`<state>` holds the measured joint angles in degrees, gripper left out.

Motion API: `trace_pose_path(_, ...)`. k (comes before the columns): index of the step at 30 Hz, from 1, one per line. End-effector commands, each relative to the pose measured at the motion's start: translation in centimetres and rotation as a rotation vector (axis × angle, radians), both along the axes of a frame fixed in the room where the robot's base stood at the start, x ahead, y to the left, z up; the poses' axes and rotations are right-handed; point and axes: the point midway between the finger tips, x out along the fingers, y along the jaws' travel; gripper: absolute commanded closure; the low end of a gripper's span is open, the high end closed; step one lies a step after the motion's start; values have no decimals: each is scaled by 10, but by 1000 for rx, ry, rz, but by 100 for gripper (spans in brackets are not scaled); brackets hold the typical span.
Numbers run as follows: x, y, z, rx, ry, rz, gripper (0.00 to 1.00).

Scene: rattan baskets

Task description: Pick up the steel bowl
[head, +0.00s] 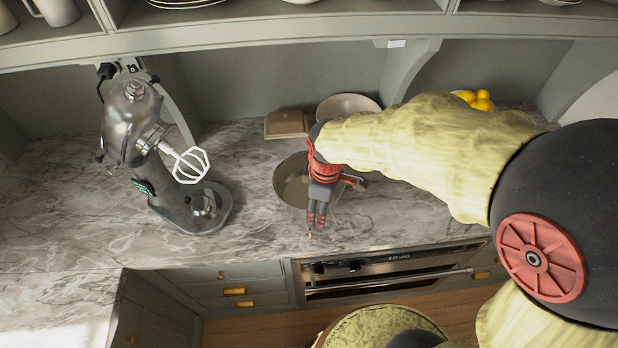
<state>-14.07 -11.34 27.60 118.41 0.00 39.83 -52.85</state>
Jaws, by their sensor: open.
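A round, dark, metallic-looking bowl (288,183), which looks like the steel bowl, stands on the marble counter. Its right side is hidden behind my gripper. My gripper (316,224) points downward, with its fingertips in front of the bowl's near right rim as seen from the head. The fingers are open, and nothing shows between them. I cannot tell how high the fingertips are above the counter or whether they touch the bowl.
A steel stand mixer (135,125) with a whisk stands to the left. Behind the bowl are a pale bowl (348,103) and a small wooden board (286,124). Yellow fruit (482,100) lies at the back right. The counter (255,240) is clear in front, above an oven (385,276).

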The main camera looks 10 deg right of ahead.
Motion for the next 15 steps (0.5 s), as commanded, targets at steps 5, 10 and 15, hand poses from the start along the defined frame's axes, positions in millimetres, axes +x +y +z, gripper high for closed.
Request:
trace_pose_path(5,3,18,-5,-26,64,189,44)
trace_pose_path(10,2,25,-16,-35,88,275,44)
trace_pose_path(15,3,27,-32,-36,92,291,44)
